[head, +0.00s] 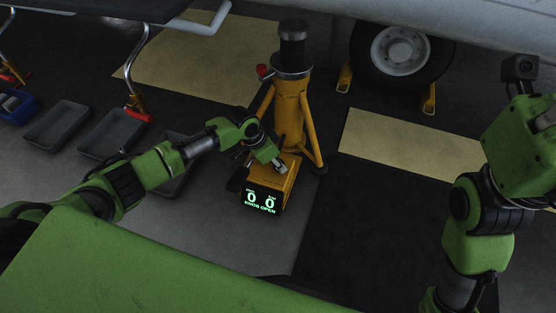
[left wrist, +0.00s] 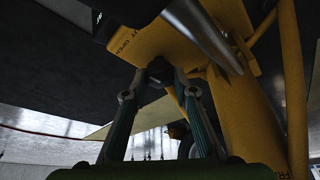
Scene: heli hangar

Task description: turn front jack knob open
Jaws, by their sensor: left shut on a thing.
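The yellow front jack (head: 291,105) stands upright on its legs, with a dark cylinder on top. Its control box (head: 262,203) has a lit display reading two zeros and "KNOB OPEN". My left gripper (head: 281,168) is at the top of this box, pointing down. In the left wrist view its fingers (left wrist: 161,72) come together at the yellow box (left wrist: 135,40), by printed lettering that includes "OPEN".
An aircraft wheel (head: 400,52) with yellow chocks (head: 428,98) stands behind the jack. Grey trays (head: 58,125) and a blue bin (head: 14,105) lie at the left. The aircraft's underside (head: 450,22) hangs low at the top right. Dark floor right of the box is clear.

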